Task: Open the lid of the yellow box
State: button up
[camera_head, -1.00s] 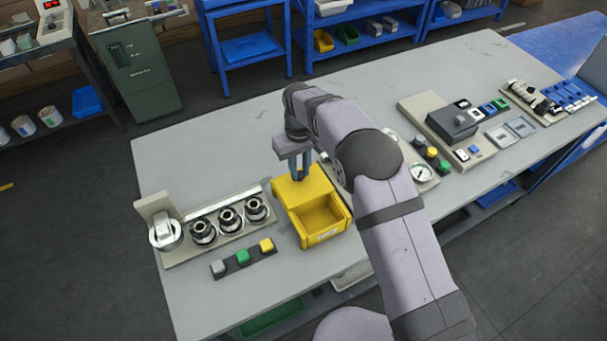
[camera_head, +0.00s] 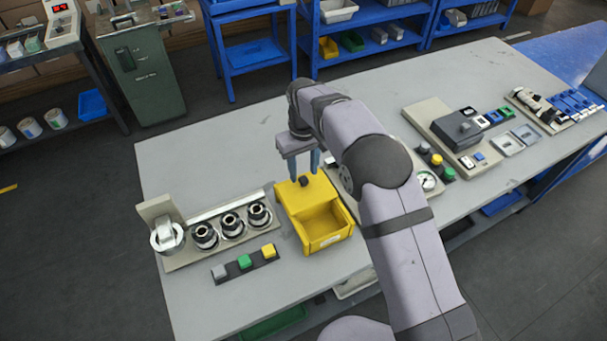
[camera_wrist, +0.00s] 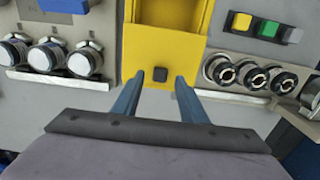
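The yellow box (camera_head: 326,238) stands on the grey table, with its front part open at the top. Its yellow lid (camera_head: 292,198) covers the back part and carries a small dark knob (camera_head: 303,181). In the wrist view the knob (camera_wrist: 161,75) shows between the fingertips, on the yellow lid (camera_wrist: 144,82). My gripper (camera_head: 305,172) is over the back of the box. Its two blue-grey fingers are spread apart, one on each side of the knob, and the wrist view shows my gripper (camera_wrist: 170,75) empty. I cannot tell how high the tips are above the lid.
Left of the box is a panel with several round black-and-silver fittings (camera_head: 231,223) and a strip of coloured buttons (camera_head: 245,261). Right of it, partly behind my arm, are a gauge (camera_head: 427,180) and a panel with switches (camera_head: 460,128). Bare table (camera_head: 215,155) lies behind the box.

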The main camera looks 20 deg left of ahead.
aim_at(305, 179)
jog(key=shift+r+b, duration=0.65)
jog(key=shift+r, duration=2)
jog(key=shift+d, duration=0.15)
jog(key=s+d+r+m, duration=0.1)
jog(key=s+d+m, duration=0.1)
jog(key=d, duration=0.9)
jog(key=s+d+r+m, duration=0.1)
jog(key=s+d+m, duration=0.2)
jog(key=d, duration=0.7)
jog(key=s+d+f+m, duration=0.1)
jog(key=s+d+m, duration=0.1)
jog(key=s+d, duration=0.4)
jog(key=s+d+f+m, duration=0.2)
jog(key=s+d, duration=0.5)
jog(key=s, duration=0.4)
jog(key=shift+f, duration=0.25)
